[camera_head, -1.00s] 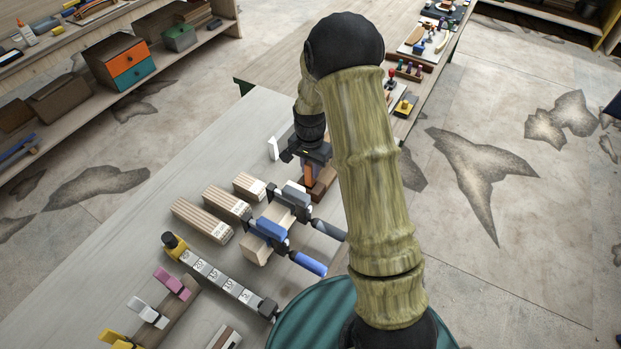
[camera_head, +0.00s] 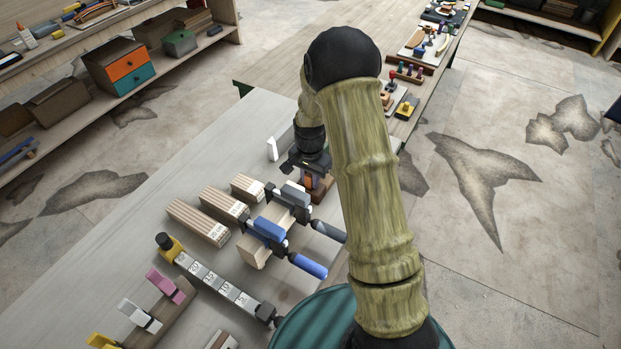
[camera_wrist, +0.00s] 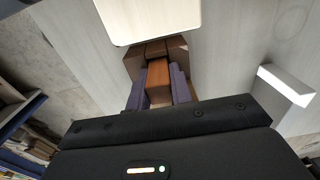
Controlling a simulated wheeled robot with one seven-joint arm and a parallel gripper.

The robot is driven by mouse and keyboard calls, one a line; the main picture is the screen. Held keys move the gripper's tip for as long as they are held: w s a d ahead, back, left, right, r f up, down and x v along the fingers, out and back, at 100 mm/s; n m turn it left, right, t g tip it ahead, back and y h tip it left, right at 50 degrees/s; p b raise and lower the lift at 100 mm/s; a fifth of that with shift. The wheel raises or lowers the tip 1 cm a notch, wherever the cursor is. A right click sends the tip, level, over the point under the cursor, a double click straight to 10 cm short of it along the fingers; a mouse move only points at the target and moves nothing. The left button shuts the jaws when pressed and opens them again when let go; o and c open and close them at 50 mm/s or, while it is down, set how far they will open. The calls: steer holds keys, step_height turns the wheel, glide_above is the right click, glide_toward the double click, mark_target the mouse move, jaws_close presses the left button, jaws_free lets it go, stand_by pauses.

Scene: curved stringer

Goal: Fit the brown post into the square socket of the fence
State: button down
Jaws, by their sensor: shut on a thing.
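My gripper (camera_head: 310,172) is shut on the brown post (camera_wrist: 158,78), whose orange-brown face shows between the purple finger pads in the wrist view. In the head view the post (camera_head: 307,182) is a small strip under the gripper. A darker brown block (camera_head: 323,188), seemingly part of the fence, stands right by the post. Dark brown walls (camera_wrist: 138,62) also show around the post's far end in the wrist view. The socket opening is hidden, so I cannot tell how deep the post sits in it.
A blue clamp (camera_head: 268,230) and a grey clamp (camera_head: 295,194) hold a pale wood block just nearer than my gripper. Striped wood blocks (camera_head: 197,222) lie to the left. A white upright piece (camera_head: 272,149) stands left of my gripper.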

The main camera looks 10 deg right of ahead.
steer(key=shift+s+f, duration=0.25)
steer(key=shift+f, duration=0.25)
steer(key=c, duration=1.3)
jaws_free()
steer(key=shift+o, duration=0.2)
steer(key=shift+f, duration=0.1)
steer(key=shift+s+d, duration=0.1)
steer(key=shift+w+r, duration=0.2)
steer(key=shift+r, duration=0.5)
step_height(320, 180, up, 12)
steer(key=b, duration=0.1)
steer(key=shift+b, duration=0.3)
steer(key=shift+w, duration=0.15)
